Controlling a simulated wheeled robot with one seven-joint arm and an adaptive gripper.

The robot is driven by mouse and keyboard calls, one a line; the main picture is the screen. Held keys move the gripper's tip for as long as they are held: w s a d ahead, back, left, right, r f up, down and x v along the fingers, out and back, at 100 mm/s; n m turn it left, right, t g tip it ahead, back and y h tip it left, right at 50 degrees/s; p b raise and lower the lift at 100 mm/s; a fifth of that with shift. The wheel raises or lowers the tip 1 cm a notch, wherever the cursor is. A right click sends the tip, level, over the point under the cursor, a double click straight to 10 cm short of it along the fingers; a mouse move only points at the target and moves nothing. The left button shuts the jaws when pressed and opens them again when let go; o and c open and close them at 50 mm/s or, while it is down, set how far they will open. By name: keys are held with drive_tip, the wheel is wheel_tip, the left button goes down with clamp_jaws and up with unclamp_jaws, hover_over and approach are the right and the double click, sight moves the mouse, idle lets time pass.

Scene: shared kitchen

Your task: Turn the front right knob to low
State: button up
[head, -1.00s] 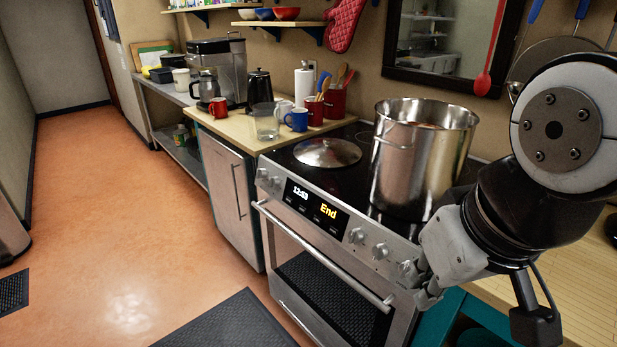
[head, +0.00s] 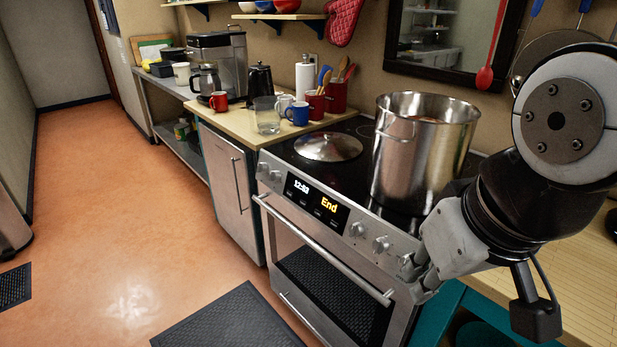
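Several knobs sit along this panel. On the right part, one knob (head: 357,229) is just right of the display and another (head: 381,244) is beside it. The rightmost knob (head: 406,260) is partly hidden by my gripper (head: 421,278). My gripper comes in from the right, its fingers at the panel's right end, at or very near the rightmost knob. I cannot tell whether the fingers touch or hold it, and their opening is hidden.
A large steel pot (head: 422,155) stands on the right of the cooktop, close behind my gripper. A lid (head: 328,147) lies on the left. The oven handle (head: 318,247) juts out below the panel. Mugs stand on the counter beyond. The floor (head: 120,230) at left is open.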

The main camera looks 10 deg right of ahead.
drive_tip(key=o, duration=0.5)
drive_tip(key=shift+w+f, duration=0.2)
drive_tip(key=shift+c, duration=0.2)
drive_tip(key=o, duration=0.3)
drive_tip(key=w+f+g, duration=0.1)
drive_tip(key=w+f, duration=0.1)
drive_tip(key=w+f+n+g+h+b, duration=0.1)
drive_tip(key=w+f, duration=0.1)
drive_tip(key=w+d+f+g, duration=0.1)
drive_tip(key=w+f, duration=0.1)
drive_tip(key=shift+w+d+f+n+h, duration=0.1)
drive_tip(key=shift+w+n+h, duration=0.2)
drive_tip(key=shift+w+n, duration=0.1)
drive_tip(key=shift+o, duration=0.2)
drive_tip(key=n+t+h+b, duration=0.35)
drive_tip(key=n+h, duration=0.55)
drive_tip(key=h, duration=0.4)
approach(374, 247)
drive_tip(key=x, duration=0.6)
drive_tip(key=b+x, duration=0.1)
drive_tip(key=x, duration=0.2)
drive_tip(key=shift+s+d+r, duration=0.15)
drive_tip(key=shift+s+r, duration=0.2)
drive_tip(key=shift+r, duration=0.1)
drive_tip(key=c, duration=1.2)
